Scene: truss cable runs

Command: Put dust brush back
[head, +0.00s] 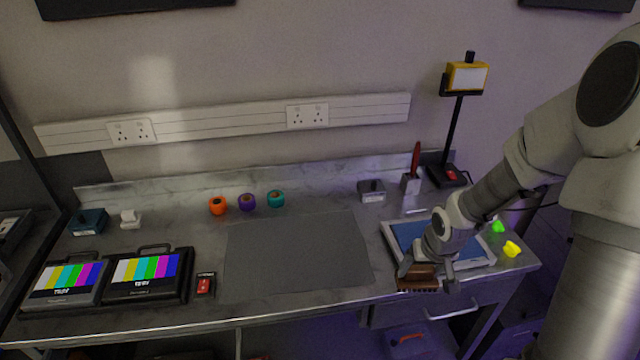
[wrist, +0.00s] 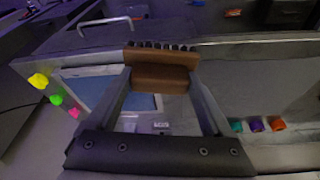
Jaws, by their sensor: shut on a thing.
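The dust brush (head: 418,279) has a brown wooden body with dark bristles. It is held at the front edge of the blue-bottomed tray (head: 487,262), near the bench's front edge. My gripper (head: 425,268) is shut on the brush. In the wrist view the brush (wrist: 160,74) sits between the two fingers of my gripper (wrist: 162,82), bristles towards the bench front. Whether the brush touches the tray or bench is unclear. My arm and gripper hide part of the tray.
A grey mat (head: 297,252) lies mid-bench. Yellow (head: 511,248) and green (head: 498,226) pieces lie right of the tray. A lamp (head: 466,78), a holder with a red-handled tool (head: 411,182) and a small grey box (head: 371,191) stand behind. Two colour-bar monitors (head: 145,274) stand left.

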